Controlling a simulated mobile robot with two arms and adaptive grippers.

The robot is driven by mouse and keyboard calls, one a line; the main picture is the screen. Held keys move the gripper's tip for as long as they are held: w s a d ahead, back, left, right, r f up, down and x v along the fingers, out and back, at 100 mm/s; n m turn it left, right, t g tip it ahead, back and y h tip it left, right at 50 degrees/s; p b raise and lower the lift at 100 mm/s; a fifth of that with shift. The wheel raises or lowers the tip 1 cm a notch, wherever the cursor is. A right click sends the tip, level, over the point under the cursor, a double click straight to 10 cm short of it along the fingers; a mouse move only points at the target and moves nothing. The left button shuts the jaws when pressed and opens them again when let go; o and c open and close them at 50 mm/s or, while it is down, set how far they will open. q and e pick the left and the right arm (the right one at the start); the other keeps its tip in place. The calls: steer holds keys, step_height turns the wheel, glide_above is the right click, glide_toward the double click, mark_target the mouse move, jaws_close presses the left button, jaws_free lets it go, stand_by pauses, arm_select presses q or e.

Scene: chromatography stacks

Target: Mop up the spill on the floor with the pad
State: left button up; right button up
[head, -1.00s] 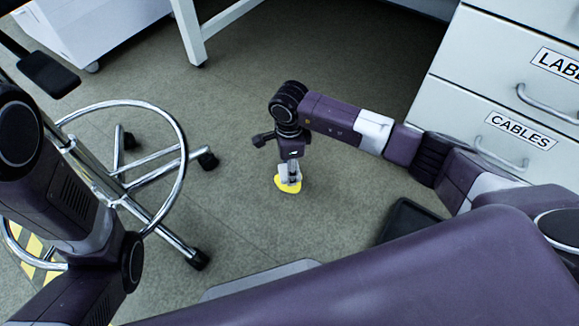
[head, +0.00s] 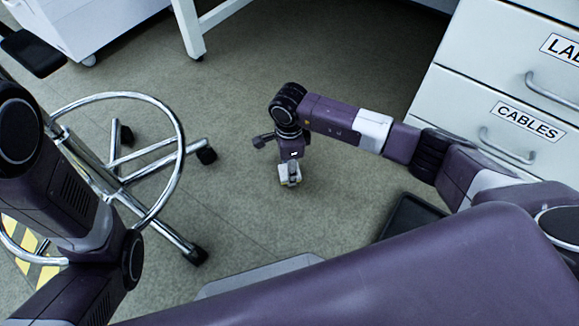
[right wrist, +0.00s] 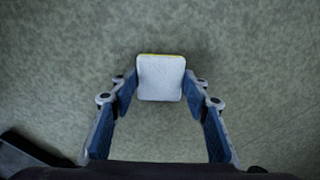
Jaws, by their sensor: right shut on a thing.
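My right gripper (head: 290,170) points down at the floor in the middle of the head view. It is shut on the pad (head: 290,182), a small pale block at floor level. In the right wrist view the pad (right wrist: 160,80) shows as a light grey rounded square between the fingertips of my right gripper (right wrist: 160,88). A thin yellow strip runs along the pad's far edge; I cannot tell whether it is the pad's side or liquid. No yellow spill shows on the floor around the pad. My left gripper is out of view; only its arm shows at the left.
A wheeled stool with a chrome foot ring (head: 181,150) stands left of my right arm. White drawers, one marked CABLES (head: 525,122), stand at the right. A white table leg (head: 190,30) is at the back. Bare floor (head: 235,110) surrounds the gripper.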

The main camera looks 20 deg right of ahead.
steer(key=shift+s+a+p, duration=0.5)
steer(key=shift+s+a, duration=0.15)
steer(key=shift+a, duration=0.2)
steer(key=shift+w+d, duration=0.1)
steer(key=shift+d, duration=0.05)
steer(key=shift+w+d+b, duration=0.3)
steer(key=shift+w+d, duration=0.3)
steer(key=shift+d, duration=0.15)
steer(key=shift+w+d+b, duration=0.3)
steer(key=shift+w+d, duration=0.25)
steer(key=shift+d, duration=0.2)
steer(key=shift+s, duration=0.1)
steer(key=shift+s+a+r+p, duration=0.1)
steer(key=shift+s+a+p, duration=0.05)
steer(key=shift+s+p, duration=0.9)
steer(key=shift+s, duration=0.25)
